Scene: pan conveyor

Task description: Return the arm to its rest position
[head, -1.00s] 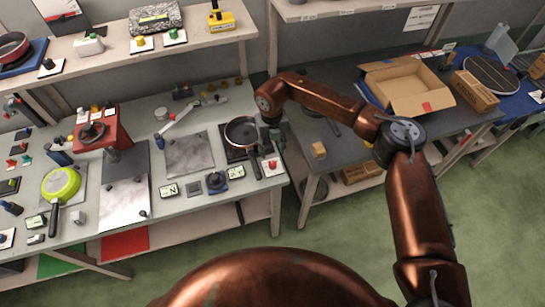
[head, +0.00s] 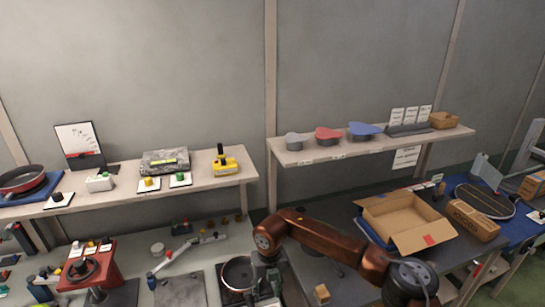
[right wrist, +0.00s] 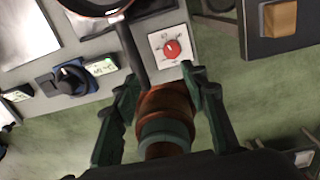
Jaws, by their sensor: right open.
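My right arm, copper coloured, reaches in from the lower right of the head view. Its dark green gripper (head: 265,284) is at the bottom, just right of a dark round pan (head: 237,272) on the left bench. In the right wrist view the two fingers (right wrist: 160,78) are spread apart. The pan's black handle (right wrist: 128,48) comes down near the left fingertip; I cannot tell if they touch. A copper and green part shows between the fingers, seemingly my own body. My left arm and gripper are not in view.
A shelf (head: 120,192) with a yellow device (head: 224,163) runs above the left bench. A second shelf (head: 375,147) holds grey, red and blue pan-shaped pieces. An open cardboard box (head: 405,222) stands on the dark table, right of my forearm. A red knob (right wrist: 171,49) is close to the fingers.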

